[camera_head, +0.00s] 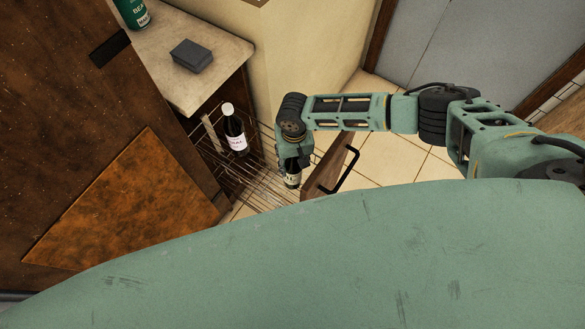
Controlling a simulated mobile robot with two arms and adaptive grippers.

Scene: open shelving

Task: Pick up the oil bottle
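A dark bottle (235,134) with a white cap and a white label stands upright in the pulled-out wire rack (255,178). A second dark bottle (292,180) with a pale label is in the rack nearer the drawer front, its top hidden under my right gripper. I cannot read the labels well enough to tell which one is oil. My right gripper (291,164) points down right over this second bottle's top. Its fingers are mostly hidden by its own wrist, so I cannot tell whether they grip it. My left gripper is not in view.
The drawer front (331,168) with a black handle (343,170) stands out over the tiled floor. The counter (185,84) above the rack holds a dark grey block (191,55) and a green container (132,13). A brown cabinet (60,120) is on the left.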

